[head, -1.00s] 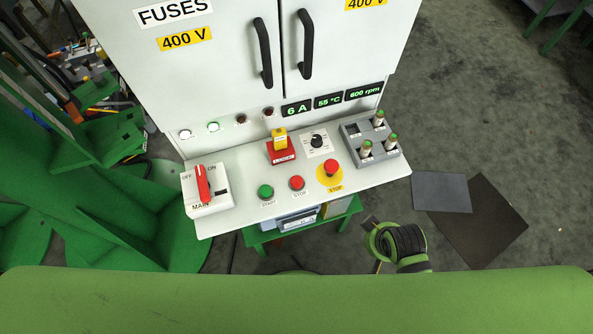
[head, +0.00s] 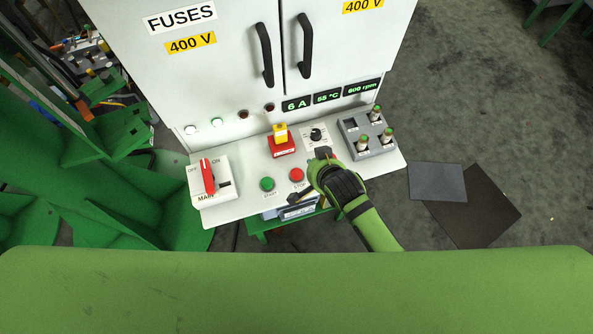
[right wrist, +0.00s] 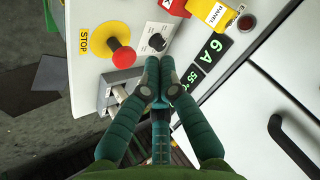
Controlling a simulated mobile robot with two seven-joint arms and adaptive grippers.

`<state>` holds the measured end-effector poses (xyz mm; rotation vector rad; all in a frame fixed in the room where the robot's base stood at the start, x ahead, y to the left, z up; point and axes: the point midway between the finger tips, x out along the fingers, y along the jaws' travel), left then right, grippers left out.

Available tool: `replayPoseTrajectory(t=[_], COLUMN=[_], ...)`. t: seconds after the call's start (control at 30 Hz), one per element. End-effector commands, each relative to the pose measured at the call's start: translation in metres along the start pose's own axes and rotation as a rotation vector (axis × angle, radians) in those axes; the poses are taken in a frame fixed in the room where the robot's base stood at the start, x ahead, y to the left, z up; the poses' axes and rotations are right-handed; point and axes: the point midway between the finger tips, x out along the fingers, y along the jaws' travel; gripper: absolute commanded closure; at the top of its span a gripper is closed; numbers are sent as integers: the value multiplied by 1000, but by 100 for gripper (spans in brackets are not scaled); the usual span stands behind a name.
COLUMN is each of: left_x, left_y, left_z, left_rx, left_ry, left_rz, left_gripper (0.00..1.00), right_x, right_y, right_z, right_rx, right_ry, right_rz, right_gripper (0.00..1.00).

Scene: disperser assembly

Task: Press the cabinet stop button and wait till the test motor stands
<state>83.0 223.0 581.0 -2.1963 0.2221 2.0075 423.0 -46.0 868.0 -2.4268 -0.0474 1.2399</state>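On the cabinet's sloping panel, the small red STOP button (head: 297,174) sits right of the green START button (head: 267,184). The larger red mushroom STOP button (right wrist: 122,57) on its yellow plate (right wrist: 98,40) shows in the right wrist view; in the head view my right arm hides it. My right gripper (head: 324,154) is over the panel, its fingers together and empty. In the right wrist view its tips (right wrist: 160,66) are beside the mushroom button, near the black knob. The speed display (head: 363,87) reads 600 rpm. I cannot make out the test motor. My left gripper is not in view.
The red MAIN switch (head: 208,177) is at the panel's left. A yellow and red PANEL lock (head: 281,139) and a black rotary knob (head: 316,134) stand behind the buttons. A grey fuse block (head: 367,138) is at the right. Cabinet doors (head: 225,75) rise behind.

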Motion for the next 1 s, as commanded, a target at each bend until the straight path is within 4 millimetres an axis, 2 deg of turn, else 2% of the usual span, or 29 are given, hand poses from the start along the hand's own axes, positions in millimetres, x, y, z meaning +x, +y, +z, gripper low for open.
replayPoseTrajectory(t=[0.03,0.1,0.3,0.73,1.0], left_x=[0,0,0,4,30], left_y=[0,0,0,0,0], left_z=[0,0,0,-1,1], left_rx=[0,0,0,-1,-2], left_ry=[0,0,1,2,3], left_rz=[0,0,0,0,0], left_gripper=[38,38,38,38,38], right_x=[13,25,40,42,62], right_y=[-10,-22,-35,-34,-24], right_z=[-2,-2,-2,0,14], right_rx=[22,56,103,106,103], right_ry=[15,33,49,48,48], right_rz=[-25,-60,-107,-107,-107], right_gripper=[100,100,100,100,100])
